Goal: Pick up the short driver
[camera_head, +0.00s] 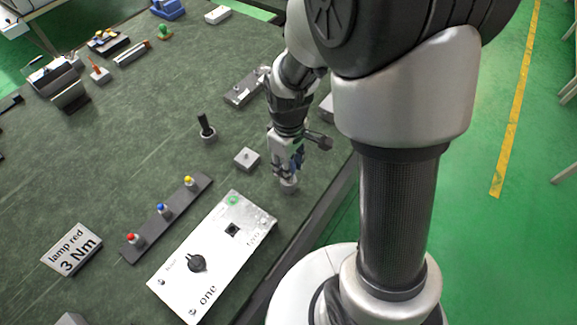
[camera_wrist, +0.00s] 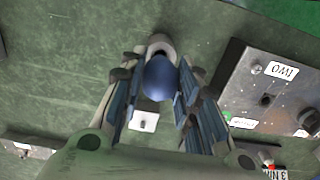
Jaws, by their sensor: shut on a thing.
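The short driver shows in the wrist view as a rounded blue handle (camera_wrist: 158,80) between my gripper's fingers. My gripper (camera_head: 284,172) is shut on it, pointing down near the right edge of the table. A small grey round holder (camera_head: 288,187) is just below the fingertips; it also shows in the wrist view (camera_wrist: 161,44), right by the handle. The driver's shaft is hidden, so I cannot tell whether it is still in the holder. In the head view the fingers hide most of the driver.
Another driver with a black handle (camera_head: 206,125) stands in a holder to the left. A small grey block (camera_head: 246,158) lies between. A white panel marked "one" (camera_head: 215,255) and a strip with coloured knobs (camera_head: 165,215) are in front. The green table (camera_head: 110,150) has bare room at left.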

